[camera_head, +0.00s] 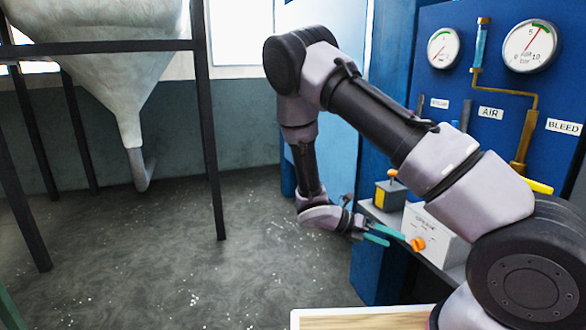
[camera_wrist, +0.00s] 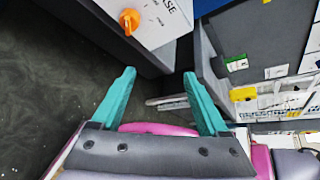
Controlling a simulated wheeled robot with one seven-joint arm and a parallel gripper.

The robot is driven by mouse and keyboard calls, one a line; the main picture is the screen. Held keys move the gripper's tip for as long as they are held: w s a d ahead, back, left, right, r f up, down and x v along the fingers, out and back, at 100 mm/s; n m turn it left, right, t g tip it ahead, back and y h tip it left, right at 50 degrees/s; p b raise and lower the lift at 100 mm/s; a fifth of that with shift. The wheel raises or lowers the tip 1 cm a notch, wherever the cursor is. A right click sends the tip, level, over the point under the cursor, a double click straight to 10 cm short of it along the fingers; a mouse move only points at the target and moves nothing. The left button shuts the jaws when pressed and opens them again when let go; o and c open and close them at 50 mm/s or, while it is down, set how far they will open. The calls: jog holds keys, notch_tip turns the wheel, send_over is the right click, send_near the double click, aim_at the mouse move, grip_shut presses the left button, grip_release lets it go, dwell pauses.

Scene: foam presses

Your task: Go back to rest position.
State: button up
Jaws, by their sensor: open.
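My gripper (camera_head: 382,236) hangs at the end of my bent arm in the middle of the head view. It is in front of the blue press panel, beside the shelf with the control boxes. In the wrist view its two teal fingers (camera_wrist: 158,98) stand apart with nothing between them. A white control box (camera_head: 432,234) with an orange knob is just right of the fingertips in the head view. The same orange knob (camera_wrist: 129,21) shows at the top left of the wrist view, ahead of the fingers and apart from them.
A blue panel (camera_head: 485,75) with gauges stands on the right. A pale hopper (camera_head: 105,60) on a dark frame (camera_head: 211,150) stands left. The speckled floor (camera_head: 260,260) between is open.

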jog(key=s+r+m+t+y, duration=0.2)
jog(key=s+r+m+y, duration=0.2)
jog(key=r+m, duration=0.6)
jog(key=s+a+r+m+t+y, duration=0.1)
jog(key=s+r+m+t+y, duration=0.2)
jog(key=r+m, duration=0.8)
jog(key=s+a+r+m+t+y, duration=0.1)
jog(key=s+r+m+t+y, duration=0.2)
jog(key=s+r+m+y, duration=0.3)
notch_tip(320, 180, up, 11)
jog(key=m+y, duration=0.2)
jog(key=m, duration=0.3)
jog(key=shift+s, duration=0.2)
